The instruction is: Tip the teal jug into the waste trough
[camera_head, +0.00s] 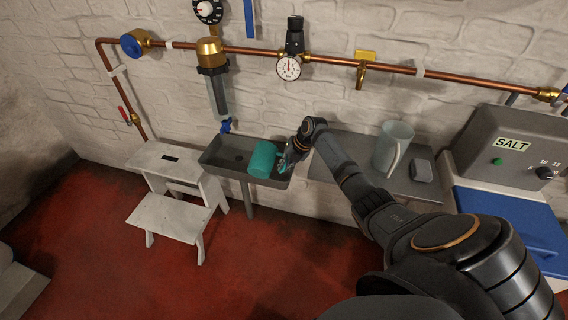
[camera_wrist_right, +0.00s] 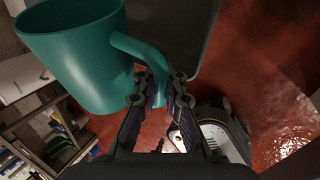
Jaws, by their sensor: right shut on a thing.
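The teal jug (camera_head: 264,160) is in the head view over the right part of the grey waste trough (camera_head: 223,156), against the wall. It looks tilted; I cannot tell whether anything is leaving it. My right gripper (camera_head: 287,163) is at the jug's right side. In the right wrist view the jug (camera_wrist_right: 72,52) fills the upper left, and the right gripper (camera_wrist_right: 160,90) is shut on its handle (camera_wrist_right: 143,52). The inside of the jug is mostly hidden. My left gripper is not in view.
A pale translucent pitcher (camera_head: 393,147) and a small grey block (camera_head: 421,171) stand on the grey counter (camera_head: 338,165) right of the trough. A white step stool (camera_head: 172,215) stands left. A salt unit (camera_head: 500,145) is far right. Copper pipes with valves run above.

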